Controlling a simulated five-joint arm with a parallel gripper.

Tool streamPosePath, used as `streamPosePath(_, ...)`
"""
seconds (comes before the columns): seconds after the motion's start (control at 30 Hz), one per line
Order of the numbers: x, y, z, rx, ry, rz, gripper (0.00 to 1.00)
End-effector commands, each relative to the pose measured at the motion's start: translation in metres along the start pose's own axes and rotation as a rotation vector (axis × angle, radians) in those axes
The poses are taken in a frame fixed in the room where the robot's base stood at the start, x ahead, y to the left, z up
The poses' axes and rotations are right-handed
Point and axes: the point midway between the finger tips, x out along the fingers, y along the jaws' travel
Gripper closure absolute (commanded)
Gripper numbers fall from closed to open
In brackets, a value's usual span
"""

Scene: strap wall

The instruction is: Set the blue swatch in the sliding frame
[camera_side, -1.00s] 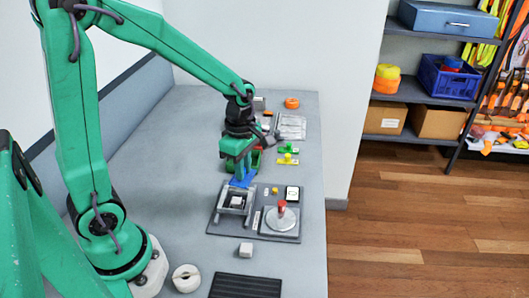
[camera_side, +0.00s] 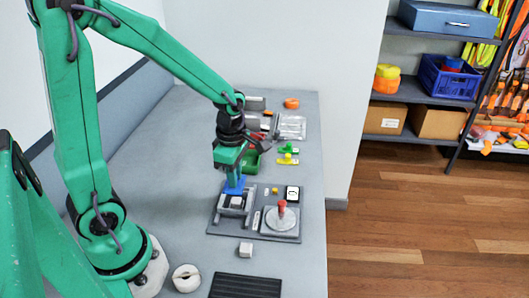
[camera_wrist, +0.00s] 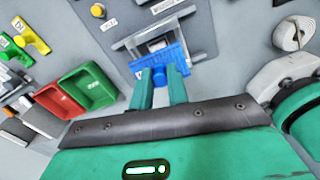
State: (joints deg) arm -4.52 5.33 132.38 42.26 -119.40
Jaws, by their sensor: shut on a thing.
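The blue swatch (camera_side: 236,187) is held between the fingers of my gripper (camera_side: 235,180), at the back end of the sliding frame (camera_side: 235,205). In the wrist view the blue swatch (camera_wrist: 160,62) spans across the fingertips of my gripper (camera_wrist: 164,72), close to the metal sliding frame (camera_wrist: 150,38) with its pale block inside. The gripper is shut on the swatch. I cannot tell whether the swatch touches the frame. The frame is fixed on a dark grey board (camera_side: 258,230).
A round plate with a red knob (camera_side: 281,210) stands to the right on the board. A green bin (camera_wrist: 90,86) and a red bin (camera_wrist: 58,102) lie behind.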

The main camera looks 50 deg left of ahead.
Motion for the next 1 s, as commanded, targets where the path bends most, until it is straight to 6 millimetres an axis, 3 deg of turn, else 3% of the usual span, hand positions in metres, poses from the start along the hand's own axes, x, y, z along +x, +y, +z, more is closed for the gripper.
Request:
streamPosePath(0.6,0.041,0.000,0.000,0.001,0.001,-0.002,1.00)
streamPosePath(1.0,0.049,0.000,0.000,0.001,0.000,0.000,1.00)
